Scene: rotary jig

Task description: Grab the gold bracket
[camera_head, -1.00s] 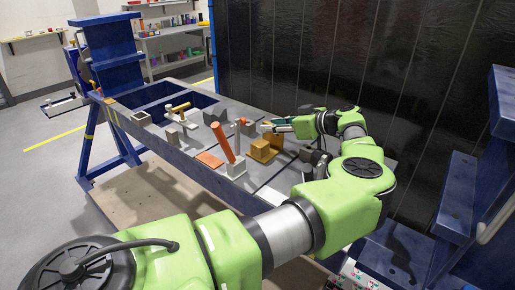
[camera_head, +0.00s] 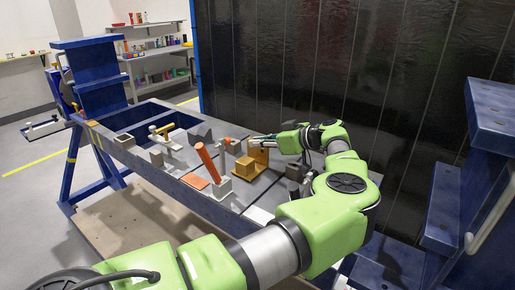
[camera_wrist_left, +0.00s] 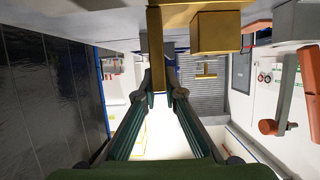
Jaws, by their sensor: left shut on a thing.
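The gold bracket (camera_head: 246,168) stands on the table of the blue jig, with a low block in front and an upright plate behind. In the left wrist view the plate of the gold bracket (camera_wrist_left: 155,48) hangs down between my fingers, with its block to the right. My left gripper (camera_head: 262,138) is at the top of the plate. In the left wrist view my left gripper (camera_wrist_left: 159,92) is shut on the plate's edge. The bracket appears to rest on the table. My right gripper is not in view.
An orange cylinder (camera_head: 207,162) leans in a grey holder left of the bracket. A flat orange plate (camera_head: 195,181), grey blocks and a gold-topped part (camera_head: 162,129) lie farther left. A dark block (camera_head: 295,171) stands to the right. A black wall panel (camera_head: 330,70) rises behind the table.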

